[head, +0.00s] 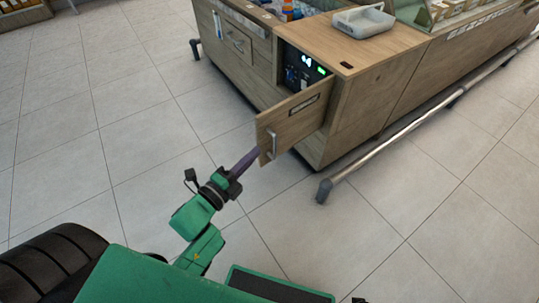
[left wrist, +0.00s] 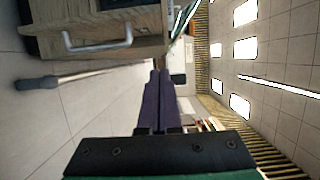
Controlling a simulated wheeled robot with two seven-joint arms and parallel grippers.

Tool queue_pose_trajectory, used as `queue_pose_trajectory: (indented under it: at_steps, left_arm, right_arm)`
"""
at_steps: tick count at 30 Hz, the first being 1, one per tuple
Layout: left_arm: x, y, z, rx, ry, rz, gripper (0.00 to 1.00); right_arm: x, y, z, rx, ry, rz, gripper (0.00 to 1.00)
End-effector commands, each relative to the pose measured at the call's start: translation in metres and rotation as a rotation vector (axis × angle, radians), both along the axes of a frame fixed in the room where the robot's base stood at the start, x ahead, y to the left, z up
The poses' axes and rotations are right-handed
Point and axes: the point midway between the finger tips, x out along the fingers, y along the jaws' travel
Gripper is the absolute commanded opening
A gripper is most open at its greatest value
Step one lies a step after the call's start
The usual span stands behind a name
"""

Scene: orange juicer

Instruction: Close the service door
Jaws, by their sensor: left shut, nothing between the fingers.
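The service door (head: 293,127) is a wooden panel standing open at the lower front of the wooden counter. It has a metal bar handle (head: 271,146) and a dark label. My left gripper (head: 254,154) is shut and empty, its purple fingers reaching to the door's left edge near the handle. I cannot tell whether they touch it. In the left wrist view the closed purple fingers (left wrist: 158,78) point ahead, to the right of the door (left wrist: 150,20) and its handle (left wrist: 97,43). My right gripper is not in view.
The wooden counter (head: 365,95) has an open compartment (head: 300,70) with dark equipment and green lights. A grey tray (head: 363,22) sits on top. A metal floor rail (head: 400,135) runs along the counter's right side. The tiled floor (head: 90,110) at left is clear.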

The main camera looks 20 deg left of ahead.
Motion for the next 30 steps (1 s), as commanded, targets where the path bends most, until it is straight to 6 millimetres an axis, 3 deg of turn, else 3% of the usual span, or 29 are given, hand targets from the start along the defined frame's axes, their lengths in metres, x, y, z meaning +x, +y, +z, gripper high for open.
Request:
queue_pose_trajectory:
  at_steps: [5,17,22,30]
  left_arm:
    - [0.016,-0.007,0.008,0.008,-0.019,-0.004,0.0]
    - [0.097,-0.037,0.007,0.004,-0.015,-0.002,0.0]
    - [0.111,-0.011,0.007,0.008,-0.013,-0.002,0.0]
    - [0.117,-0.002,0.006,0.004,-0.01,-0.001,0.0]
  right_arm:
    - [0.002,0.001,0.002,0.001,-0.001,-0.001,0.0]
    - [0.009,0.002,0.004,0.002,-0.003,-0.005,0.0]
    - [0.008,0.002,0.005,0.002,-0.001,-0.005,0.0]
    - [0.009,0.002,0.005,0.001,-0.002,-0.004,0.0]
